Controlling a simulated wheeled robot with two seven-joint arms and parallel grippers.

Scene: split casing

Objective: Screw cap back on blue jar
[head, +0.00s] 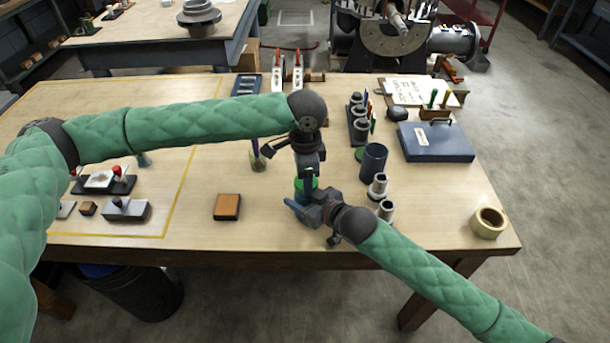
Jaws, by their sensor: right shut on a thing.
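A green round cap (306,184) shows directly below my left gripper (307,170), near the middle of the table. The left gripper points down from above, and its fingers overlap the cap in the picture. Whether they are closed on it is too small to tell. My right gripper (308,207) reaches in from the lower right and is shut at the blue jar (299,197) just under the cap. Most of the jar is hidden by the grippers. I cannot tell whether the cap sits level on the jar or whether the jar touches the table.
A dark blue cylinder (373,162) and small metal spools (378,186) stand close to the right. A blue flat case (436,142) and a tape roll (488,222) lie farther right. An orange-brown block (227,207) lies left. The front table between block and grippers is clear.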

